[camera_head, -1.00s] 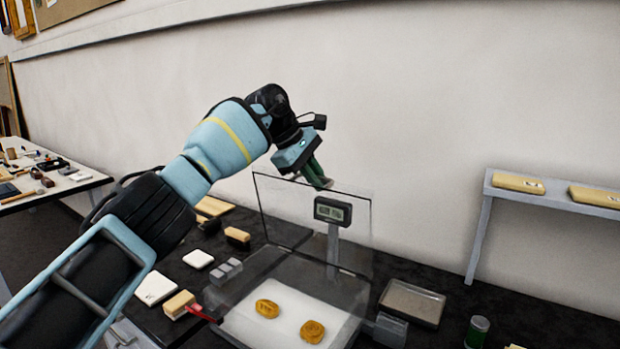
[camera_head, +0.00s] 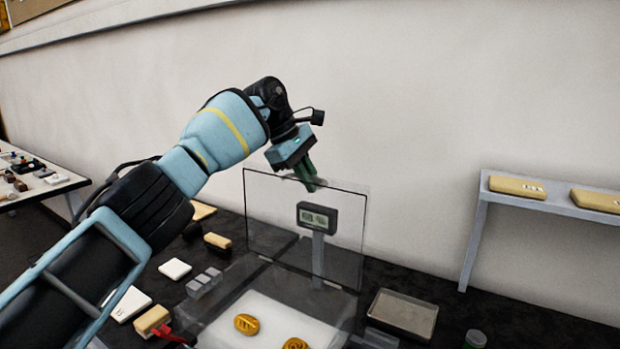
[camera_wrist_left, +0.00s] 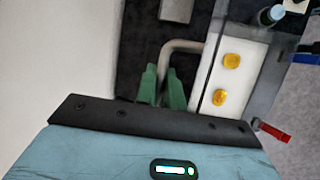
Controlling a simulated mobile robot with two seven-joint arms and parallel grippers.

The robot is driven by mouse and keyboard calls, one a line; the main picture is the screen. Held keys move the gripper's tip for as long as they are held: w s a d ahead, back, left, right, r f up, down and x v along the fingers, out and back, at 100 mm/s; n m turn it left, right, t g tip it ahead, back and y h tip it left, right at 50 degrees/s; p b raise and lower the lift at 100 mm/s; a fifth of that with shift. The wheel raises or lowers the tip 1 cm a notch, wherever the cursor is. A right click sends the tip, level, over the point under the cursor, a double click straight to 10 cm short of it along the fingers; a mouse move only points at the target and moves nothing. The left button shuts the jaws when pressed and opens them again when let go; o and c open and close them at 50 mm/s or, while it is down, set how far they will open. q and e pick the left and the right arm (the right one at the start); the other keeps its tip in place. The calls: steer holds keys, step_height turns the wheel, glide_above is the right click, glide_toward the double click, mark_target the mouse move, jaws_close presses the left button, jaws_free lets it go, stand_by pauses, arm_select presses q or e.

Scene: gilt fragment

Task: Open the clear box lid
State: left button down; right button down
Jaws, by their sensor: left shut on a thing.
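The clear lid (camera_head: 272,215) with a dark rim stands about upright at the back of the clear box (camera_head: 222,303). Inside the box, two gold pieces (camera_head: 246,324) lie on a white pad; they also show in the left wrist view (camera_wrist_left: 231,61). My left gripper (camera_head: 312,184) is at the lid's top edge, pointing down. In the left wrist view its green fingers (camera_wrist_left: 161,88) are shut on a bent grey handle (camera_wrist_left: 184,46). Its attachment to the lid is hard to see. My right gripper is not in view.
A small display on a post (camera_head: 317,218) stands by the lid. A grey tray (camera_head: 402,314) and a green-topped jar (camera_head: 475,339) are to the right. Several small blocks lie left of the box. A shelf (camera_head: 480,225) stands along the wall at the right.

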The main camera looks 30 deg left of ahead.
arm_select(q)
steer(key=shift+s, duration=0.1)
steer(key=c, duration=1.8)
jaws_free()
steer(key=shift+a, duration=0.1)
steer(key=v, duration=0.7)
steer(key=shift+r+b, duration=0.35)
steer(key=shift+s+a, duration=0.1)
